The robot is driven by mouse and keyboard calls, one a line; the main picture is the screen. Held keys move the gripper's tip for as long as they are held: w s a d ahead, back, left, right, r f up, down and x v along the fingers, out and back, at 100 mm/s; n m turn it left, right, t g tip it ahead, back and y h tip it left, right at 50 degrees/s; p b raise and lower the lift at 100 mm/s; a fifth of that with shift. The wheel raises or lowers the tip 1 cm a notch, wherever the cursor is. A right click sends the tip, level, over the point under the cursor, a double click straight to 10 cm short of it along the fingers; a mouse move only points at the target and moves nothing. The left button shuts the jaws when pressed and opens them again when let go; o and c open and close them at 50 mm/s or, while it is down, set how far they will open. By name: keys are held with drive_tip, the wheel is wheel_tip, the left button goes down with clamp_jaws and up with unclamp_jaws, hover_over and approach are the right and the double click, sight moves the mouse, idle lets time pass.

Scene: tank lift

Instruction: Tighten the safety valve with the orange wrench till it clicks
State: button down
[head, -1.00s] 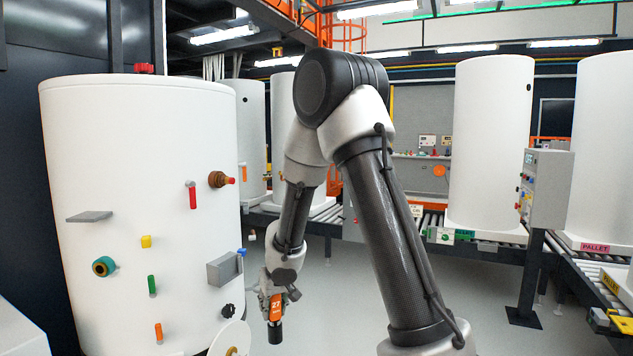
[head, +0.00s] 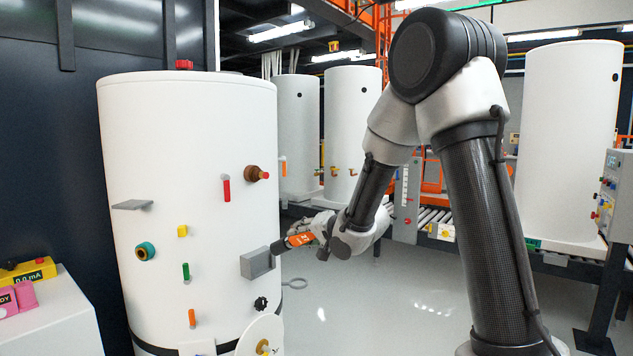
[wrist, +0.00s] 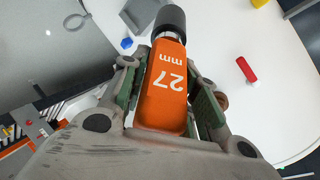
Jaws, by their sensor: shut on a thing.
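My gripper (head: 316,238) is shut on the orange wrench (head: 301,240), right of the white tank. The wrench's black socket end points left toward the tank and shows beside the grey box on its wall. In the wrist view the wrench (wrist: 163,88) lies between the fingers, marked "27 mm", with its black socket (wrist: 170,18) outward. A brass fitting with a red end (head: 257,173), which looks like the safety valve, sticks out of the tank's upper right side, above and left of my gripper. In the wrist view a brown part (wrist: 222,99) shows partly behind a finger.
The white tank (head: 150,310) carries a grey box (head: 257,263), a red handle (head: 226,188), a grey shelf (head: 132,205) and a teal-ringed port (head: 145,251). A white disc (head: 258,338) stands at its base. Open floor lies right of the tank.

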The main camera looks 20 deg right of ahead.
drive_tip(key=d+r+m+t, duration=0.2)
drive_tip(key=r+t, duration=0.1)
drive_tip(key=r, duration=0.4)
drive_tip(key=d+r+m+t+h, duration=0.1)
drive_tip(key=d+r+m+t, duration=0.1)
drive_tip(key=r, duration=0.6)
drive_tip(key=shift+m+t, duration=0.3)
drive_tip(key=shift+t, duration=0.5)
drive_tip(key=shift+r, duration=0.1)
drive_tip(key=shift+w+a, duration=0.85)
drive_tip(key=shift+w, duration=0.35)
drive_tip(key=shift+w+a, duration=0.85)
drive_tip(key=shift+w, duration=0.3)
drive_tip(key=shift+w, duration=0.1)
drive_tip(key=w+a+f+m+g, duration=0.1)
drive_tip(key=w+a+m+g, duration=0.3)
drive_tip(key=m, duration=0.8)
drive_tip(key=shift+w+f+m+g, duration=0.25)
drive_tip(key=shift+f+m+g, duration=0.05)
drive_tip(key=shift+g, duration=0.5)
